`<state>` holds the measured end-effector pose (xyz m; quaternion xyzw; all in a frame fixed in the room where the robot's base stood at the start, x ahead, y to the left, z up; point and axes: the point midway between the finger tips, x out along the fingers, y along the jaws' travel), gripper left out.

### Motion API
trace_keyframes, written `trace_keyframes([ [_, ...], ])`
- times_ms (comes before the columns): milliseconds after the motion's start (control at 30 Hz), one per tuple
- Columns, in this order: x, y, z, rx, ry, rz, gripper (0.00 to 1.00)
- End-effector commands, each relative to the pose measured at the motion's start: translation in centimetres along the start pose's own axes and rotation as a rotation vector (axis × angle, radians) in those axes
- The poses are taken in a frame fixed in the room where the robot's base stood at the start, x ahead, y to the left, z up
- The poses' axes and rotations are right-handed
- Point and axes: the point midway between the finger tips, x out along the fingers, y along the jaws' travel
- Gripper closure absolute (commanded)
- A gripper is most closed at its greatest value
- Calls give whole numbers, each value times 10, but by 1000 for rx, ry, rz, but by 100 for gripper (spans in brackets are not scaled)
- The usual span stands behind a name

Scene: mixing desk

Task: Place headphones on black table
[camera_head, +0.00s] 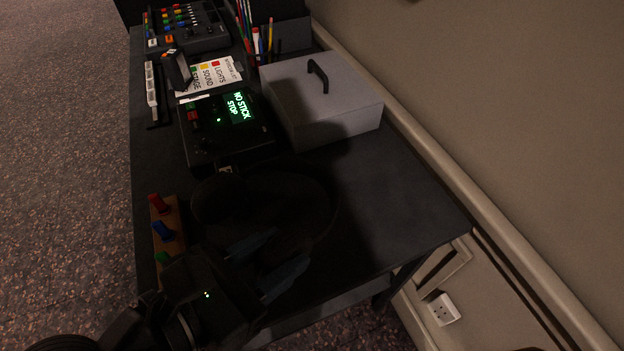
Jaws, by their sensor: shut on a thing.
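The black headphones (214,199) are dim and hard to make out against the black table (400,200). A rounded ear cup shows at their left, and a thin curved band runs to the right. My gripper (268,261) is at the near end of the table, with its bluish fingers shut on the headphones. The gripped part is hidden in shadow between the fingers. I cannot tell whether the headphones touch the tabletop or hang just above it.
A grey lidded box (325,105) and a console with a green display (225,130) stand beyond the headphones. A wooden strip with coloured pegs (165,232) lies left of my gripper. A wall ledge (450,195) borders the right. The table's right-hand near part is clear.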

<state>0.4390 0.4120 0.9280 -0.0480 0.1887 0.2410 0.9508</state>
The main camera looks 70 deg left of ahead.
Motion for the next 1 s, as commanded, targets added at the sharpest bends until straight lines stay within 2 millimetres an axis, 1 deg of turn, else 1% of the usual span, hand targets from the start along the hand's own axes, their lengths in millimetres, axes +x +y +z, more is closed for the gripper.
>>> trace_keyframes([
  [167,34,0,-6,1,-1,-5,100],
  [400,92,2,-14,2,0,-3,100],
  [500,111,2,-17,1,0,-3,100],
  [633,127,3,-19,1,0,-1,100],
  [767,132,3,-21,1,0,-1,100],
  [867,136,3,-30,-1,2,-1,100],
  [1000,143,3,-50,-1,1,-1,100],
])
